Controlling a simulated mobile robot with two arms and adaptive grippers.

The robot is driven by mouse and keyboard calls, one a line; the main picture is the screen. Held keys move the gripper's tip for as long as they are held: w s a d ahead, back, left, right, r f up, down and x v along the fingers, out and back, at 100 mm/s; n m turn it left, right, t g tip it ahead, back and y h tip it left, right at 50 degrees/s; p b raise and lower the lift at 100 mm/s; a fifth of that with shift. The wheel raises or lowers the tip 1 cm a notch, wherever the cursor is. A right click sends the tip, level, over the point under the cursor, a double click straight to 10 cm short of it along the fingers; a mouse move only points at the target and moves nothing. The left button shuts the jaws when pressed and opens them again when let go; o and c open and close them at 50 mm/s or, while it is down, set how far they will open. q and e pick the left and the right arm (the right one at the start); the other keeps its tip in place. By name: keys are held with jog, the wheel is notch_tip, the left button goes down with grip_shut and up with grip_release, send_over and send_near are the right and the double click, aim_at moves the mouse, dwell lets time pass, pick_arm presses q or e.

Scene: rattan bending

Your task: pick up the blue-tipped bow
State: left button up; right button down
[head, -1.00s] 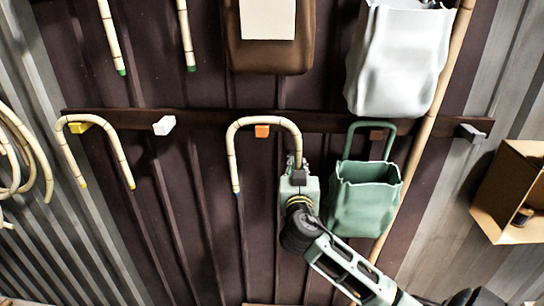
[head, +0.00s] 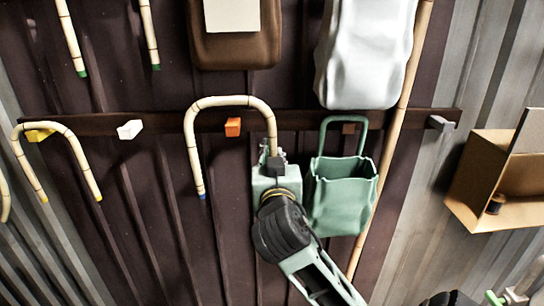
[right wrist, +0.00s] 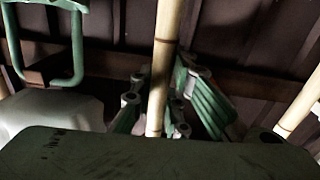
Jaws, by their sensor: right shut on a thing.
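The blue-tipped bow (head: 230,100) is a pale rattan arch in the head view. Its blue tip (head: 203,196) hangs free on the left. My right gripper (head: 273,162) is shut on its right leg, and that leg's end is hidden. The arch stands above the orange peg (head: 233,127), with a visible gap between them. In the right wrist view the bow's leg (right wrist: 167,50) runs down between the gripper's fingers (right wrist: 157,108). My left gripper is not in view.
A green bag (head: 342,200) hangs close to the right of my gripper. A yellow-tipped bow (head: 62,128) hangs on the left. A dark rail (head: 290,119) carries the pegs, including a white one (head: 130,129). An open cardboard box (head: 475,175) is at right.

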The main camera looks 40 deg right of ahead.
jog(key=p+v, duration=1.1)
jog(key=v, duration=0.1)
jog(key=shift+s+a, duration=0.1)
dwell(0.8)
